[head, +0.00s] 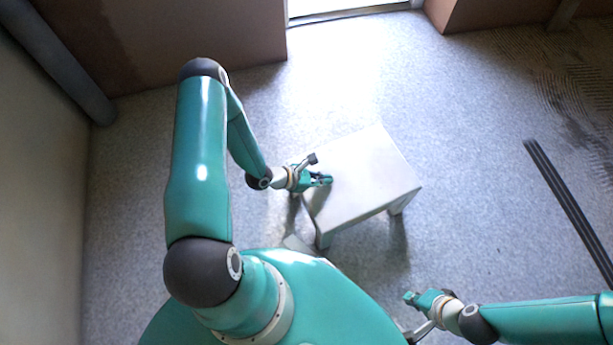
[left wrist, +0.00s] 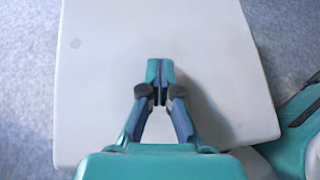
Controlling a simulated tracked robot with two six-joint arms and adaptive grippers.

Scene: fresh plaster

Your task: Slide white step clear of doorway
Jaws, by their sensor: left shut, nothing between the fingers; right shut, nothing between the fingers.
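The white step (head: 362,170) stands upright on its legs on the grey floor, in front of me and short of the bright doorway (head: 345,8) at the top of the head view. My left gripper (head: 328,180) is shut and empty over the step's left edge. In the left wrist view the shut left gripper (left wrist: 160,72) is seen over the white step top (left wrist: 205,45); I cannot tell whether it touches. My right gripper (head: 408,298) is shut and empty, low in the head view, apart from the step.
A dark rail or strip (head: 570,210) lies on the floor at the right. Brown walls (head: 170,40) flank the doorway. A grey pipe (head: 60,60) runs along the left wall. Dark ridged marks (head: 580,95) cover the floor at upper right.

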